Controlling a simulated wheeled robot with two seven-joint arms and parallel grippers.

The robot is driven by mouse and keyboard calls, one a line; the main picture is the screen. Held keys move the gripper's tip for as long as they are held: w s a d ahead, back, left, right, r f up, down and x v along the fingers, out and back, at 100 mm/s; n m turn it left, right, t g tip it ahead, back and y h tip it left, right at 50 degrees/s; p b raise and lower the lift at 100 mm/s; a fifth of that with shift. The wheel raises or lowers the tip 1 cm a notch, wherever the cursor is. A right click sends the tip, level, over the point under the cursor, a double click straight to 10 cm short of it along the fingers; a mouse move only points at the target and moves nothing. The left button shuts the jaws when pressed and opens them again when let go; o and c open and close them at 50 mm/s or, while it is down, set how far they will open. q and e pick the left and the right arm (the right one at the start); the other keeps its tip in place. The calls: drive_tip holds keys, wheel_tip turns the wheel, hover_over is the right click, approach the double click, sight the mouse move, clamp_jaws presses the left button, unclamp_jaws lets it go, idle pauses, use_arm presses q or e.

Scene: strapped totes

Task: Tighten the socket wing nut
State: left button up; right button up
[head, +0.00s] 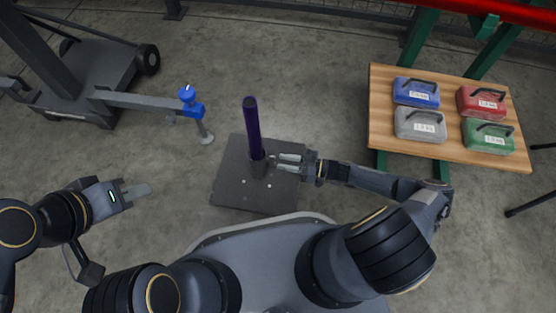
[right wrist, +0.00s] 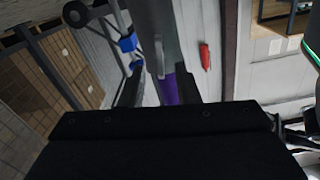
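A dark purple pole (head: 253,128) stands upright in a short dark socket (head: 258,167) on a square grey base plate (head: 230,190). The pole's lower part also shows as a purple strip in the right wrist view (right wrist: 170,88). My right gripper (head: 274,163) is beside the socket on its right, fingers pointing at it and parted with a gap between them. The socket wing nut is too small to make out clearly near the fingertips; I cannot tell whether they touch it. My left gripper (head: 138,190) is away to the left above bare floor, with parted fingers and nothing between them.
A wooden table (head: 385,140) at the right holds blue (head: 417,91), red (head: 482,102), grey (head: 420,124) and green (head: 487,135) cases with handles. A wheeled grey stand (head: 85,75) and a blue clamp (head: 190,102) on an arm are at the left. Floor around the plate is clear.

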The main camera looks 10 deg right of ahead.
sight(271, 161)
drive_tip(key=shift+x, duration=1.5)
clamp_jaws()
drive_tip(key=shift+m, duration=0.3)
